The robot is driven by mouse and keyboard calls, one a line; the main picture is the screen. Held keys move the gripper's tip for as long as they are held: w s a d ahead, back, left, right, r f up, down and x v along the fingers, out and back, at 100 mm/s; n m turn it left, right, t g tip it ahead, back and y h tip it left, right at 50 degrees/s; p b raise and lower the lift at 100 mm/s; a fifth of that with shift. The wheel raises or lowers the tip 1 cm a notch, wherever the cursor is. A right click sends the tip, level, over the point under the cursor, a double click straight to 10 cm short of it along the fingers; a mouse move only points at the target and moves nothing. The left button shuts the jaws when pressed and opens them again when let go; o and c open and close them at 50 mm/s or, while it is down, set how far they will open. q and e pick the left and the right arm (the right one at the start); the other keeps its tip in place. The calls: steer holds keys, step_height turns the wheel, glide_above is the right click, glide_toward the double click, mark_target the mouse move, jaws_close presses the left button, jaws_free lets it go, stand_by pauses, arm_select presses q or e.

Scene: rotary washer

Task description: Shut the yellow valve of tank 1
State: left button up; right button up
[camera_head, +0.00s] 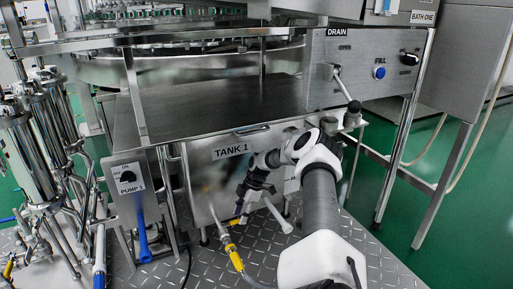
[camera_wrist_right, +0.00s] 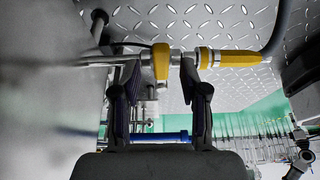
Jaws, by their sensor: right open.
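Tank 1 (camera_head: 205,180) is a steel box with a "TANK 1" label on its front, left of my right arm. The yellow valve handle (camera_wrist_right: 161,62) sits on a metal pipe in the right wrist view. In the head view only a small yellow bit (camera_head: 234,221) shows near the fingertips. My right gripper (camera_head: 242,209) is in front of the tank. In the wrist view its two fingers (camera_wrist_right: 160,75) are apart, one on each side of the yellow handle, with visible gaps. Whether a finger touches the pipe is unclear. My left gripper is not in view.
A yellow hose fitting (camera_wrist_right: 228,58) lies just right of the fingers, on the same pipe; its hose (camera_head: 250,281) runs down to the tread-plate floor (camera_head: 190,268). The pump 1 box (camera_head: 127,182) and steel filter columns (camera_head: 30,150) stand to the left. A drain panel (camera_head: 365,65) is above right.

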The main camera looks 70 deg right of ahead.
steer(key=s+d, duration=0.8)
steer(key=d, duration=0.1)
steer(key=shift+r, duration=0.2)
steer(key=shift+s, duration=0.1)
